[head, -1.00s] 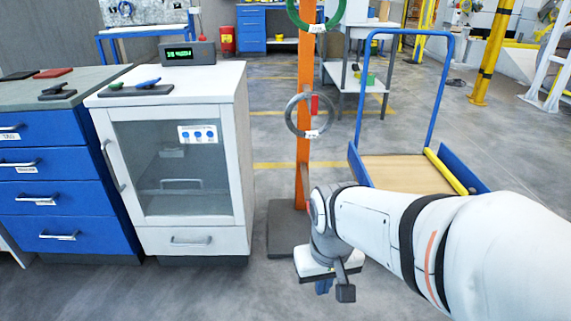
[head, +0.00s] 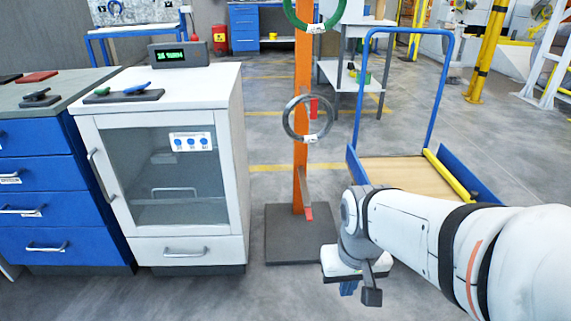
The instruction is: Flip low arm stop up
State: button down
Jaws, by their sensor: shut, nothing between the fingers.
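The orange post (head: 302,150) stands on a dark base plate (head: 285,250) in the middle of the head view. Its low arm (head: 304,186) juts toward me, bare of any coil. A red stop (head: 309,214) is at the low arm's near end; it looks folded down, but it is small. My gripper (head: 360,293) is shut and empty, pointing down, to the right of and nearer than the low arm. It is apart from the stop.
A grey coil (head: 287,119) hangs on the middle arm by a red stop (head: 314,107); a green coil (head: 289,17) hangs above. A white cabinet (head: 240,150) stands left. A blue trolley (head: 448,90) stands behind right.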

aim_at(309, 215)
jog(key=i, duration=0.9)
jog(key=z, duration=0.05)
